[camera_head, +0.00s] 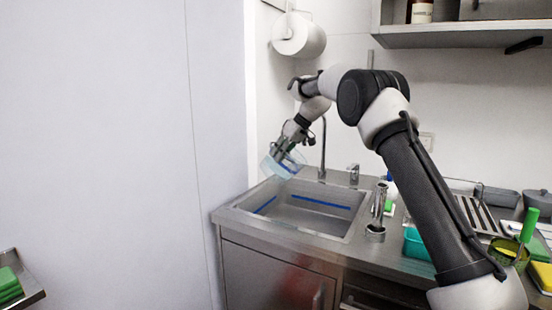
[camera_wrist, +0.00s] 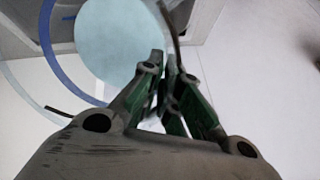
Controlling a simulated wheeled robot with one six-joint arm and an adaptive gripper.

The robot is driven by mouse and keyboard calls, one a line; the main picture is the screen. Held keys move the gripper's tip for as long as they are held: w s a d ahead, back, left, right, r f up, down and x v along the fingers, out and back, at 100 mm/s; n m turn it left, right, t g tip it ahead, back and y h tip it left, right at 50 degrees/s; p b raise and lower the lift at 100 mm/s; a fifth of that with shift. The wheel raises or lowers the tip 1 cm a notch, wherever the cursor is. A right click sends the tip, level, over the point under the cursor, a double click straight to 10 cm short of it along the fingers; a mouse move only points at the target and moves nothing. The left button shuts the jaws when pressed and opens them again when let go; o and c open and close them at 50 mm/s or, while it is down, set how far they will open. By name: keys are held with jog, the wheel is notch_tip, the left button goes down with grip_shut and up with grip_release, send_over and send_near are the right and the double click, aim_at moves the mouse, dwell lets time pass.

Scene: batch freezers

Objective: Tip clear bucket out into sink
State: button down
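The clear bucket (camera_head: 275,167) is at my gripper (camera_head: 289,148), above the left back part of the sink (camera_head: 296,217) in the head view. It looks tilted. In the wrist view the bucket (camera_wrist: 112,40) shows as a pale blue round with a blue band, and its wall lies between the fingers of my gripper (camera_wrist: 168,75). The fingers are closed on the wall near the rim. Whether anything is inside the bucket cannot be told. The sink basin has blue strips on its inner walls and looks empty.
A tap (camera_head: 323,150) stands behind the basin. A white wall (camera_head: 215,110) is close on the left. A paper roll (camera_head: 298,36) hangs above.

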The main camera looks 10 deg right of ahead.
aim_at(298, 166)
jog(key=d+y, duration=0.1)
jog(key=y, duration=0.1)
jog(key=d+t+y, duration=0.1)
jog(key=shift+s+y, duration=0.2)
jog(key=shift+y, duration=0.2)
jog(key=d+f+y, duration=0.2)
jog(key=y, duration=0.1)
jog(key=shift+s+d+f+t, duration=0.25)
jog(key=shift+s+d+t, duration=0.05)
jog(key=shift+s+t, duration=0.1)
jog(key=shift+s+d+f+m+t+y, duration=0.15)
jog(key=shift+d+f+t+y, duration=0.1)
jog(key=shift+d+f+y, duration=0.45)
jog(key=shift+s+d+f+m+t+y, duration=0.15)
jog(key=shift+d+f+t+y, duration=0.2)
jog(key=shift+d+y, duration=0.55)
jog(key=shift+s+d+r+t+y, duration=0.1)
jog(key=shift+s+d+t+y, duration=0.1)
jog(key=shift+d+y, duration=0.45)
jog(key=shift+s+d+r+t+y, duration=0.1)
jog(key=shift+d+t+y, duration=0.1)
jog(key=shift+d+y, duration=0.45)
jog(key=shift+a, duration=0.15)
